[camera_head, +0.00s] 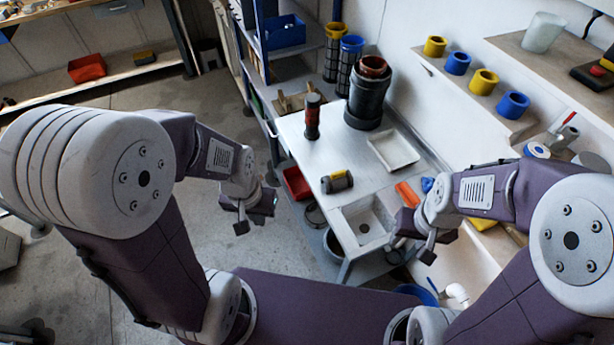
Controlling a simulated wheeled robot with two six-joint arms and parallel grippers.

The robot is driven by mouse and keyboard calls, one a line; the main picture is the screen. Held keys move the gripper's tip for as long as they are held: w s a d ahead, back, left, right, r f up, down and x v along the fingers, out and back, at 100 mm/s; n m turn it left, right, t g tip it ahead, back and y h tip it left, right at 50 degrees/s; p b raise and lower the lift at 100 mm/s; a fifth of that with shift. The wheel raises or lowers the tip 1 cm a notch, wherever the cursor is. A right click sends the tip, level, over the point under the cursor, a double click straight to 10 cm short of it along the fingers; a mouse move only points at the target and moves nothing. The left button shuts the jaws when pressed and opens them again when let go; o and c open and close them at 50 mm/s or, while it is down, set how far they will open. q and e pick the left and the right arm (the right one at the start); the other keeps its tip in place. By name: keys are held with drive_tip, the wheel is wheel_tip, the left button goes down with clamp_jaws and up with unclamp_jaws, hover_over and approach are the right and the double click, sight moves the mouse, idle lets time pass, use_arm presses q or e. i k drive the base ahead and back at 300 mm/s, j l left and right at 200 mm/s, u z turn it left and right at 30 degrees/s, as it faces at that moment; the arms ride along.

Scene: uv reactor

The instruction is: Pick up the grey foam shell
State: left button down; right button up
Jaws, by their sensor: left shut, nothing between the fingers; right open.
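A short grey piece with yellow ends (337,181) lies on the white work table near its front left edge; it may be the grey foam shell, but I cannot tell for sure. My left gripper (242,222) is shut and empty, left of the table and apart from the piece, with floor behind it in the picture. My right gripper (424,246) is open and empty, to the right of the piece, near the sink's right side. No gripper touches the grey piece.
A black cylinder (366,100) with a copper-coloured inside and a red-black cylinder (312,117) stand at the table's back. A shallow white tray (411,148), a sink basin (349,232) and an orange item (407,195) surround the piece. The table's middle is clear.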

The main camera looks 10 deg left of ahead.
sight(343, 179)
drive_tip(key=i+j+u, duration=0.2)
drive_tip(key=u, duration=0.3)
drive_tip(key=i+j+u, duration=0.2)
drive_tip(key=u, duration=0.25)
